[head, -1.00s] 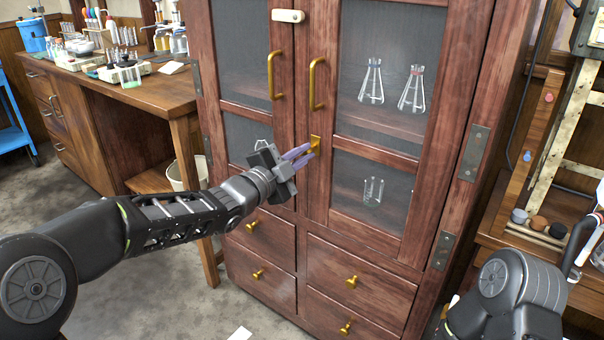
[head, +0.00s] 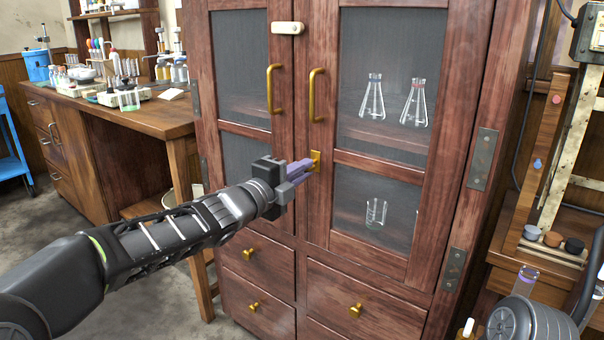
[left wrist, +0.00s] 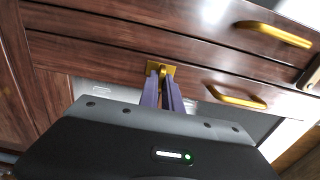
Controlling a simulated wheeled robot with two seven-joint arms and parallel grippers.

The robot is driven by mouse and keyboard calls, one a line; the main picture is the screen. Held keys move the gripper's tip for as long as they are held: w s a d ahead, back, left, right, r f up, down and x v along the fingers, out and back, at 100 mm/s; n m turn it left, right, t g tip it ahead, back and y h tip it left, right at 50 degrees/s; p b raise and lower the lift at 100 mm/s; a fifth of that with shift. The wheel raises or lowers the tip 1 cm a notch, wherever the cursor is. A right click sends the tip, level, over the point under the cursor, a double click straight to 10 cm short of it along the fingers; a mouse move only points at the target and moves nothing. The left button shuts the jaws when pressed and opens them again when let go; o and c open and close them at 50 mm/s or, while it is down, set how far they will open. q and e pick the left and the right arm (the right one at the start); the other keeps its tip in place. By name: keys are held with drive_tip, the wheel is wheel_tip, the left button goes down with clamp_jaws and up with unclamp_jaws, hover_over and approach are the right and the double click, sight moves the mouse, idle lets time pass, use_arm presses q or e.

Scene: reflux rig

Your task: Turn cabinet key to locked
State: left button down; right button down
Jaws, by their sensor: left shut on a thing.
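The wooden cabinet (head: 455,70) stands upright in the middle of the head view with both glass doors shut. A brass lock plate (head: 315,160) sits on the inner edge of the right door, below its handle. My left gripper (head: 309,166) reaches it from the left, with its purple fingers shut on the brass key at the plate. In the left wrist view the key (left wrist: 163,71) shows between the fingertips in front of the lock plate (left wrist: 153,66). The fingers hide most of the key, so its exact angle is hard to tell. My right gripper is not in view.
Brass door handles (head: 317,95) stand out just above the lock. Drawers with brass knobs (head: 250,253) lie below.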

use_arm(q)
drive_tip(key=c, duration=1.5)
unclamp_jaws()
drive_tip(key=shift+c, duration=0.2)
drive_tip(key=v, duration=0.7)
drive_tip(key=shift+s+a+p, duration=0.2)
drive_tip(key=shift+s+p, duration=0.15)
drive_tip(key=shift+p, duration=0.05)
